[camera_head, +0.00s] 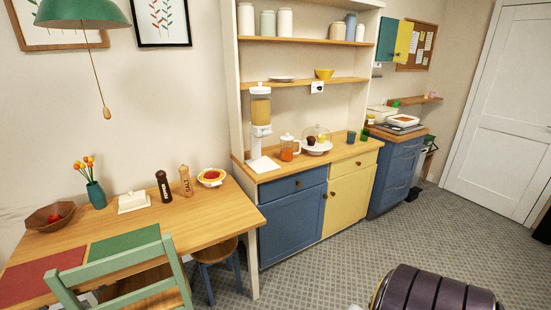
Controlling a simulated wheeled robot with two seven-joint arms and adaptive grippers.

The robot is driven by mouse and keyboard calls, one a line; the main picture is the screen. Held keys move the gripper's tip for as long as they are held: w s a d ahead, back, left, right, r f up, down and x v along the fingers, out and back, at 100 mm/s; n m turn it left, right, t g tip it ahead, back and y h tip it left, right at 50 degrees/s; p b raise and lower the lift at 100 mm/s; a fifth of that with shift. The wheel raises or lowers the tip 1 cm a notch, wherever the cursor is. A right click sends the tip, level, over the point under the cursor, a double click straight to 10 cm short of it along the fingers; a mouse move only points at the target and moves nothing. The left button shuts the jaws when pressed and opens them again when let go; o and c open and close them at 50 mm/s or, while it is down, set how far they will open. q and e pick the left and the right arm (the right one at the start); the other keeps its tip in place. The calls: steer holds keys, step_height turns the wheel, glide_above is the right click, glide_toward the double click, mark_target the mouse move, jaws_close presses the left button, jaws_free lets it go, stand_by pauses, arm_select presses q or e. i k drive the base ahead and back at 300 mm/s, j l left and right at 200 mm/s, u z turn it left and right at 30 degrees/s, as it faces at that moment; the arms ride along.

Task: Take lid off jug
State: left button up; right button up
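A glass jug (287,150) with orange-brown contents and a handle on its right stands upright on the wooden counter of the shelf unit. A pale lid (287,137) sits on top of it. The jug is small in view, so the fit of the lid cannot be made out. Neither of my grippers is in view.
A tall dispenser (261,112) stands left of the jug. A glass-domed cake stand (316,142) is close on its right. A dining table (205,214) with a green chair (120,267) is at left. Carpeted floor (335,260) lies open before the cabinets.

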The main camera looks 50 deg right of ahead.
mark_target(287, 137)
steer(key=z, duration=1.65)
